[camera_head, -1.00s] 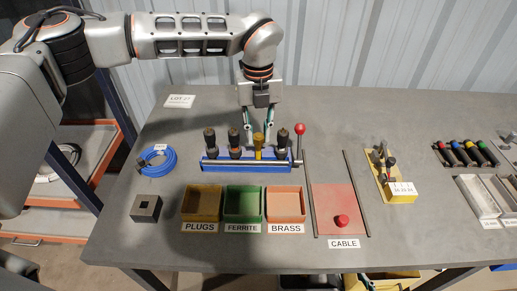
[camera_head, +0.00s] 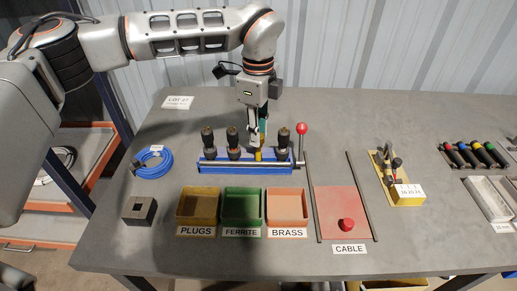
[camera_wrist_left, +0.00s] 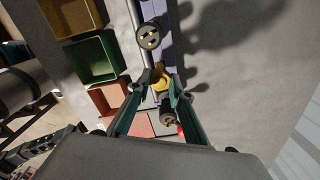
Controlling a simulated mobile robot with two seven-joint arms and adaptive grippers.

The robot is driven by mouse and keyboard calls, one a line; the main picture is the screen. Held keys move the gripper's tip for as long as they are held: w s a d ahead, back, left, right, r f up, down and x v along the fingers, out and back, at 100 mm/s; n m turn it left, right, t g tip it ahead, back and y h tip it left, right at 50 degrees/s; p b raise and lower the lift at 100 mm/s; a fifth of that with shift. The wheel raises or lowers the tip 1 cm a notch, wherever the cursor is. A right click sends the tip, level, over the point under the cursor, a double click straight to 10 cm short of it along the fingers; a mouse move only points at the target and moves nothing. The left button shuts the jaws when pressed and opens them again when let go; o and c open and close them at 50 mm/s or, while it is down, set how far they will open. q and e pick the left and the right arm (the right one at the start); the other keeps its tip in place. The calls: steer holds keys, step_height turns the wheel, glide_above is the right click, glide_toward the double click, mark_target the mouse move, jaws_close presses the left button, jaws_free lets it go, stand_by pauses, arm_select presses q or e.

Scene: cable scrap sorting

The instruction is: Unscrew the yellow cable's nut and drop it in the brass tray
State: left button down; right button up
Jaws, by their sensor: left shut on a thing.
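The yellow cable's plug (camera_head: 258,154) stands upright in the blue clamp rack (camera_head: 240,168), between dark plugs. My left gripper (camera_head: 259,141) points down over it with its fingers shut around its upper part. In the left wrist view the yellow nut (camera_wrist_left: 162,82) lies between the fingertips (camera_wrist_left: 161,77), which partly hide it. The thread under the nut cannot be made out. The brass tray (camera_head: 287,206) is salmon-coloured, looks empty and stands in front of the rack. My right gripper is not in view.
Dark plugs (camera_head: 208,141) stand close on both sides, with a red-knobbed lever (camera_head: 302,129) at the rack's right end. The plugs tray (camera_head: 199,207) and green ferrite tray (camera_head: 242,207) stand left of the brass tray. A red cable plate (camera_head: 340,203) lies to its right.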

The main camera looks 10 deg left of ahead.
arm_select(q)
steer(key=n, duration=0.5)
steer(key=shift+f+b, duration=0.1)
steer(key=shift+b, duration=0.2)
steer(key=n, duration=0.5)
steer(key=shift+n, duration=0.4)
steer(key=c, duration=1.7)
jaws_free()
steer(key=shift+r, duration=0.2)
